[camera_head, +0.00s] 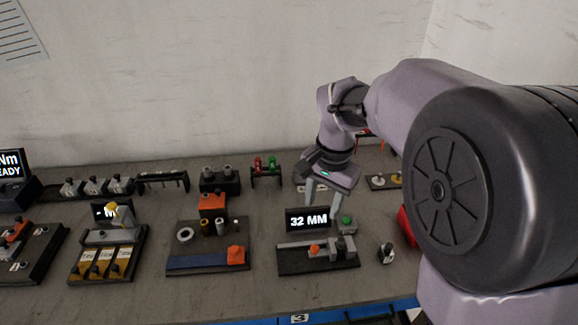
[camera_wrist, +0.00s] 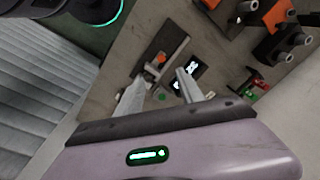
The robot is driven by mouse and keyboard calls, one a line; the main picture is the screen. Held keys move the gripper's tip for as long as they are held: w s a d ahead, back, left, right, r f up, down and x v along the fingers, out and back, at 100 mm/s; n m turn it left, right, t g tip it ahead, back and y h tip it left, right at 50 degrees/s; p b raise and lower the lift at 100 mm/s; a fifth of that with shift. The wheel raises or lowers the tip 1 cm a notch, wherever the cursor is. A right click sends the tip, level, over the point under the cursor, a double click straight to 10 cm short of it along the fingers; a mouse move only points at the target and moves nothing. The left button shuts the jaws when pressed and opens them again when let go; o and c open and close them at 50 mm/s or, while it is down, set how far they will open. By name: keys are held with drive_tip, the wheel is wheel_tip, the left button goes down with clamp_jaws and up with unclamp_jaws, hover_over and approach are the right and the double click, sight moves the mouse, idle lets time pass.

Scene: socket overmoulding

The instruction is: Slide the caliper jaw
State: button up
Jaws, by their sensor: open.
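The caliper station (camera_head: 290,268) is a dark base on the bench with a pale rail along it. An orange knob (camera_head: 314,249), apparently on the sliding jaw, sits mid-rail, with grey blocks to its right. A display (camera_head: 308,219) behind the rail reads 32 MM, and a green button (camera_head: 346,220) stands on a grey box beside it. My gripper (camera_head: 322,203) is open and empty, pointing down above and behind the display. In the wrist view my gripper (camera_wrist: 158,84) has its fingers spread, with the orange knob (camera_wrist: 160,60) and green button (camera_wrist: 162,98) visible beyond them.
Left of the station is a fixture board (camera_head: 208,262) with rings, cylinders and an orange block. A small grey part with a dark knob (camera_head: 386,253) stands to the right, near a red object (camera_head: 406,227). Red and green pieces on a rack (camera_head: 265,167) are behind. The front bench strip is clear.

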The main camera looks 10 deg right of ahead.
drive_tip(key=g, duration=0.1)
approach(315, 247)
drive_tip(key=shift+m, duration=0.4)
wheel_tip(315, 247, down, 9)
drive_tip(key=b, duration=0.6)
drive_tip(key=shift+a+r, duration=0.15)
drive_tip(key=shift+r, duration=0.05)
clamp_jaws()
